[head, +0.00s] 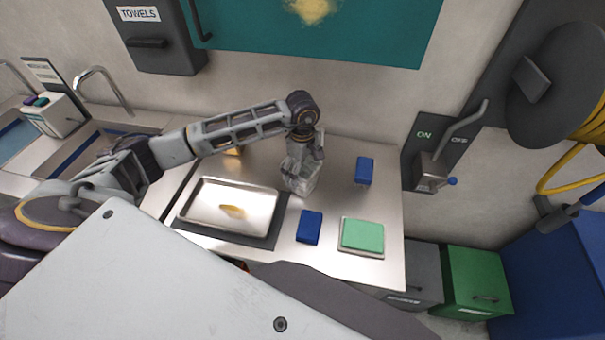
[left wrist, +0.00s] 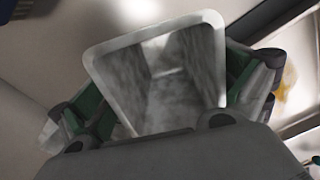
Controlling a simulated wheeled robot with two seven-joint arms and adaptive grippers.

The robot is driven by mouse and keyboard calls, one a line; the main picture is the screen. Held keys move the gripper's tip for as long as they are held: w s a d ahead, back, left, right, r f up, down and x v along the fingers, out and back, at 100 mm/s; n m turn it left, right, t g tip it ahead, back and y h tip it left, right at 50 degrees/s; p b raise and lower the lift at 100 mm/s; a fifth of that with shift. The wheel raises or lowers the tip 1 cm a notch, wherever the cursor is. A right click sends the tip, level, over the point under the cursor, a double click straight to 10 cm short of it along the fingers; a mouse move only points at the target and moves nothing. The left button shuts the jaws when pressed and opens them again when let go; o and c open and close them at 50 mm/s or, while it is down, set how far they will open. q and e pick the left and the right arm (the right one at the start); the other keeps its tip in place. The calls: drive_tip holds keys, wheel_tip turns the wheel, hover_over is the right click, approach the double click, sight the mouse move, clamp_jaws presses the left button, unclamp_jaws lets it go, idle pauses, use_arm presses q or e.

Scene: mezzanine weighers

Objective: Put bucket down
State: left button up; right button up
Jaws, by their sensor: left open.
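The bucket (left wrist: 160,75) is a small grey metal container with a squared, pale rim. It fills the middle of the left wrist view, its mouth facing the camera. My left gripper (head: 302,172) is at the back middle of the steel counter in the head view. Its open fingers are on both sides of the bucket; green finger parts show left and right of it. In the head view the bucket is hard to tell from the grey gripper, and its base contact with the counter is unclear. My right gripper is not in view.
A metal tray (head: 204,207) with a yellow-brown item lies left of the gripper on a dark mat. Blue blocks (head: 309,227) and (head: 365,171), and a green pad (head: 362,236), lie to the right. The wall is close behind; an ON/OFF lever (head: 431,170) is at right.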

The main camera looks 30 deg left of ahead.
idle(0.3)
use_arm(q)
drive_tip(key=c, duration=1.3)
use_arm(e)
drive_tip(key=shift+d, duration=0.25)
use_arm(q)
drive_tip(key=shift+r, duration=0.15)
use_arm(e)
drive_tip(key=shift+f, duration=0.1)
use_arm(q)
wheel_tip(320, 180, up, 9)
drive_tip(key=shift+w+f+b, duration=0.1)
drive_tip(key=shift+b, duration=1.05)
drive_tip(key=shift+c, duration=0.2)
drive_tip(key=shift+r, duration=0.5)
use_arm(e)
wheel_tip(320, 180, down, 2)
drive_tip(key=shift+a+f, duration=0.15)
